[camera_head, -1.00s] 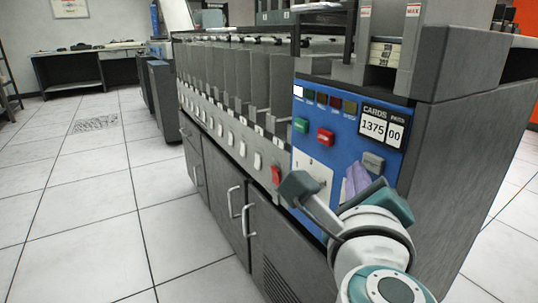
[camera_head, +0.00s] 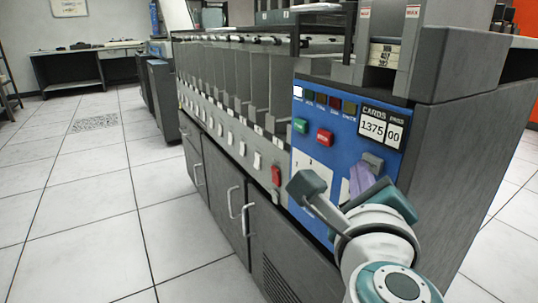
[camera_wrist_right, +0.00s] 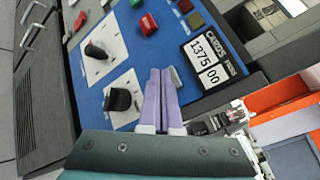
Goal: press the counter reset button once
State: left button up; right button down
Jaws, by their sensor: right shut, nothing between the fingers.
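The blue control panel (camera_head: 330,140) carries a counter display (camera_head: 381,127) reading 1375 and 00. A grey button (camera_head: 373,159) sits just below the display; it also shows in the right wrist view (camera_wrist_right: 176,78). My right gripper (camera_head: 358,168) has purple fingers, closed together and empty. Its fingertips are in front of the panel, just beside the grey button. In the right wrist view the fingertips (camera_wrist_right: 160,71) lie immediately left of the button and partly cover it. I cannot tell whether they touch it. My left gripper is not in view.
Green (camera_head: 300,125) and red (camera_head: 324,137) buttons sit left of the display, under a row of small lamps. Two black knobs (camera_wrist_right: 118,99) (camera_wrist_right: 96,51) are near the fingers in the wrist view. Open floor (camera_head: 90,220) lies to the left.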

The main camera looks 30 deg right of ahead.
jog(key=shift+d, duration=0.5)
dwell(0.4)
jog(key=shift+a, duration=0.9)
jog(key=shift+s+a+b, duration=0.15)
jog(key=shift+a, duration=1.1)
jog(key=shift+s+a+b, duration=0.1)
jog(key=shift+a+b, duration=0.05)
jog(key=shift+a, duration=1.1)
